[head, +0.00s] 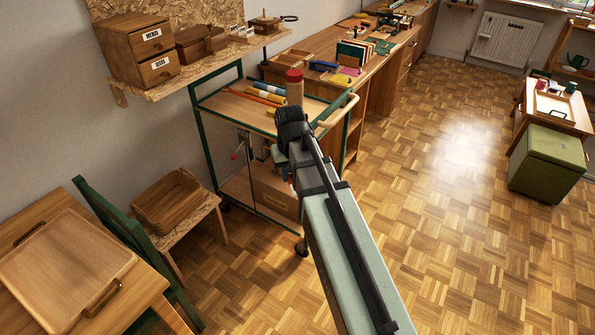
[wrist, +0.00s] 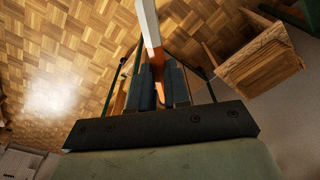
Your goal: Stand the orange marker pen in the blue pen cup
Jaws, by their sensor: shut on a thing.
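In the wrist view my gripper (wrist: 160,88) is shut on the orange marker pen (wrist: 157,58). The pen has a long white part reaching out past the fingertips and an orange part between the fingers. In the head view my arm hides most of the gripper and I cannot make out the held pen. I cannot identify the blue pen cup for certain; a small blue thing (head: 571,87) on the far right table is too small to tell.
A green-framed cart (head: 222,108) with rolls and an orange rod stands beyond my arm. Behind it is a long workbench (head: 300,52). A stool with a wooden basket (head: 168,205) and a table with a tray (head: 70,265) are at left. Parquet floor at right is open.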

